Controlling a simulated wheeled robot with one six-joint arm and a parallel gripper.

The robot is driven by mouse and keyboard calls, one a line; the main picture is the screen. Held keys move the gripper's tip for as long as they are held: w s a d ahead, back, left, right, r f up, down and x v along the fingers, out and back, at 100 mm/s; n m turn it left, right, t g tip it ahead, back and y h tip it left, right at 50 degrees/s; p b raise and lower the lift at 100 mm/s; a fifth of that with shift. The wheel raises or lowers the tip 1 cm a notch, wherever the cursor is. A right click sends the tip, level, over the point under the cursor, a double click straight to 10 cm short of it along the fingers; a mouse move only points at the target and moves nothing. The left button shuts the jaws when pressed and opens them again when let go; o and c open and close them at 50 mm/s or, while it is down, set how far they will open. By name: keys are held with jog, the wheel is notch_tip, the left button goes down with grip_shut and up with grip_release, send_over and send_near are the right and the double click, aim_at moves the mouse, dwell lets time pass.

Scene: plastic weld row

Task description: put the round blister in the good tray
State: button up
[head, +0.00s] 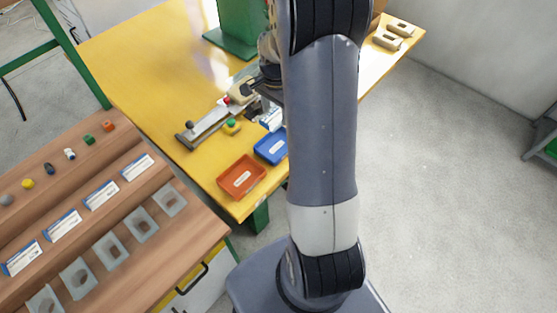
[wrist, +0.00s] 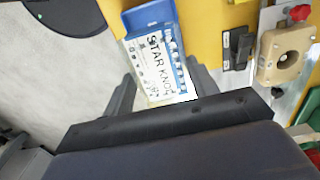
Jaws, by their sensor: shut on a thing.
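My gripper (wrist: 162,88) is shut on a printed card pack (wrist: 162,65) labelled "STAR KNOB", with a finger at each side. Its white and blue face is toward the wrist camera; whether a round blister is on it, I cannot tell. In the head view the pack (head: 272,119) shows partly behind my arm, near the blue tray (head: 284,156). In the wrist view the blue tray (wrist: 133,20) lies just beyond the pack and partly under it in the picture. An orange-red tray (head: 227,188) stands beside the blue one. Tray labels are too small to read.
A metal rail fixture (head: 205,128) with a beige block (wrist: 288,55) and red knob (wrist: 300,12) stands on the yellow table (head: 140,60). A green button (head: 231,123) is near it. A stepped wooden rack (head: 150,235) at left holds knobs, cards and clear blisters.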

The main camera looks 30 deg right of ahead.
jog(key=f, duration=0.5)
jog(key=shift+s+f, duration=0.2)
jog(key=shift+s, duration=0.15)
jog(key=shift+f+p, duration=0.45)
jog(key=shift+f, duration=1.95)
jog(key=shift+f, duration=0.2)
jog(key=o, duration=0.8)
jog(key=shift+r, duration=0.1)
jog(key=shift+r, duration=0.1)
notch_tip(320, 180, up, 12)
jog(key=shift+r+b, duration=0.1)
jog(key=shift+b, duration=0.2)
